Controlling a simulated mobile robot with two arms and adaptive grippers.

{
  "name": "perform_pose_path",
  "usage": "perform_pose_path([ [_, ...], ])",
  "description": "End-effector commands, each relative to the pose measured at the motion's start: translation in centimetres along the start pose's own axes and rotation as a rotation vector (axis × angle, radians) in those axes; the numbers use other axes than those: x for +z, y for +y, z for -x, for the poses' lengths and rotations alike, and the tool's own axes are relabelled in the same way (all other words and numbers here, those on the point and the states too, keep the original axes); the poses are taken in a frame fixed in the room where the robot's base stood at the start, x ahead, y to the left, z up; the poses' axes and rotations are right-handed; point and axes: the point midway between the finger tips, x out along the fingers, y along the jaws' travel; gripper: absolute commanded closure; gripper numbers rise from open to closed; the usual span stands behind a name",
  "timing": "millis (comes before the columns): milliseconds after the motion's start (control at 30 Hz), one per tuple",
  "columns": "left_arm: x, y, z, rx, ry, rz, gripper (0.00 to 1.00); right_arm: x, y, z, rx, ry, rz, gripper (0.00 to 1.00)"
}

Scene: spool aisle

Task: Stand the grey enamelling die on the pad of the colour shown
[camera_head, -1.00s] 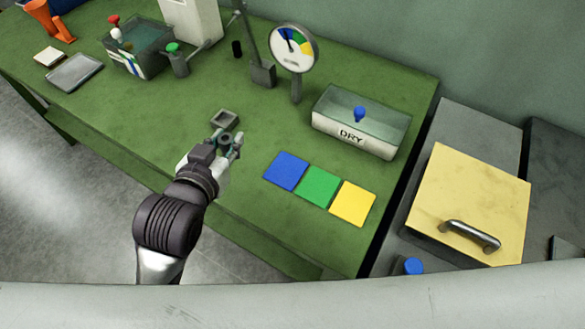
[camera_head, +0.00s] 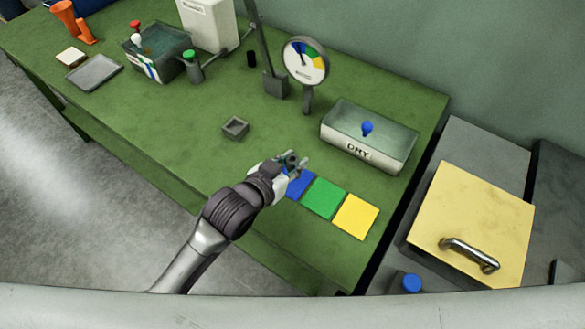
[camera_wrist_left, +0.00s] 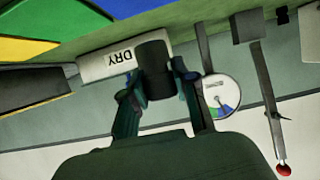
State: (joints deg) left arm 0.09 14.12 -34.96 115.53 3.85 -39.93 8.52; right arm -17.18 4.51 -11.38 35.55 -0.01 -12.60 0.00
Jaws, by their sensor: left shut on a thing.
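My left gripper (camera_head: 294,163) is above the far-left part of the blue pad (camera_head: 300,185), partly covering it. In the left wrist view its fingers (camera_wrist_left: 157,88) are shut on the enamelling die (camera_wrist_left: 155,68), a dark grey cylinder. The green pad (camera_head: 323,198) and yellow pad (camera_head: 355,217) lie bare in a row to the right of the blue one. A round dial (camera_head: 305,62) on a post has blue, green and yellow sectors; its dark needle appears to lie toward blue. My right gripper is out of view.
A small grey square holder (camera_head: 236,127) stands empty left of the gripper. A glass-topped box marked DRY (camera_head: 358,148) stands behind the pads. A lidded yellow-topped unit (camera_head: 470,215) is beyond the bench's right edge. Open green bench (camera_head: 190,110) lies to the left.

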Motion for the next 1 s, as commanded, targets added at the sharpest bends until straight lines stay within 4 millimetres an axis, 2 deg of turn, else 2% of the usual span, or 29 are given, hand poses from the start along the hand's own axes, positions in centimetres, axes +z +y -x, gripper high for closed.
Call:
perform_pose_path([
  [167,0.7,-0.4,-1.1,0.001,-0.001,0.002,1.00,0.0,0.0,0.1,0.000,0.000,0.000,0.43],
  [400,3.6,-0.4,-2.2,0.001,-0.001,0.001,1.00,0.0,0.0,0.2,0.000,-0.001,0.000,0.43],
  [800,4.2,-0.4,-2.5,0.001,0.000,0.001,1.00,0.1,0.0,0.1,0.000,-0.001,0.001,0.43],
  [833,4.2,-0.4,-2.5,0.001,0.000,0.001,0.70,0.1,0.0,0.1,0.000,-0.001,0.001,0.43],
  [967,4.2,-0.4,-2.4,0.001,0.000,0.001,0.48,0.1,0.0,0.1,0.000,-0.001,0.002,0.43],
  [1000,4.2,-0.4,-2.4,0.001,0.000,0.001,0.47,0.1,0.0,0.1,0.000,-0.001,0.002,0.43],
])
